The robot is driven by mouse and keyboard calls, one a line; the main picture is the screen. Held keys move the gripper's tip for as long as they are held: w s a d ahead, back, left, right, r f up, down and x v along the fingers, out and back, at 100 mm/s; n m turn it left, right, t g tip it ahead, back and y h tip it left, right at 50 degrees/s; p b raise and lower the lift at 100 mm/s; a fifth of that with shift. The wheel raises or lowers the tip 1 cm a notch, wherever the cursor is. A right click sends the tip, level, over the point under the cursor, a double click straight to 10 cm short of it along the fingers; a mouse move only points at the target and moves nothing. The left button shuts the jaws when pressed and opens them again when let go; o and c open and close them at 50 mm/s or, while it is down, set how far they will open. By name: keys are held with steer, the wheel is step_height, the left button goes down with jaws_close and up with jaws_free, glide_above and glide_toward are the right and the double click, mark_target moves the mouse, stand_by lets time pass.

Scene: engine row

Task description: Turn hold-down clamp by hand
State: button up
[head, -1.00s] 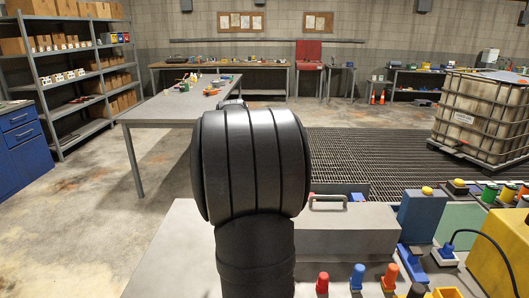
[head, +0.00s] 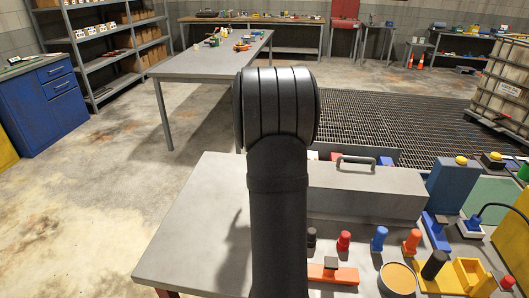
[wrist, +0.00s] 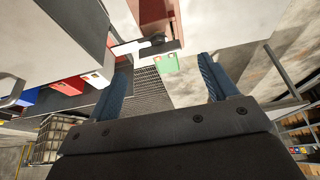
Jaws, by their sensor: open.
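No part is clearly recognisable as the hold-down clamp. An orange bar (head: 346,275) with a small dark post lies at the front of the grey bench (head: 190,225) in the head view and could be it, but I cannot tell. In the head view my dark arm stands in the middle and hides my gripper. In the wrist view my gripper (wrist: 163,85) shows two blue fingers spread wide with nothing held between them. Beyond the fingers are a green piece (wrist: 167,65), a dark bar on a pale part (wrist: 150,47) and floor grating.
A grey box with a handle (head: 365,190) stands right of my arm. Several coloured knobs, including a red one (head: 344,241), stand before it. A round orange-topped cup (head: 398,278) and a yellow block (head: 467,273) crowd the right. The bench's left part is bare.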

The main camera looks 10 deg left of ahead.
steer(key=x, duration=0.5)
steer(key=c, duration=1.4)
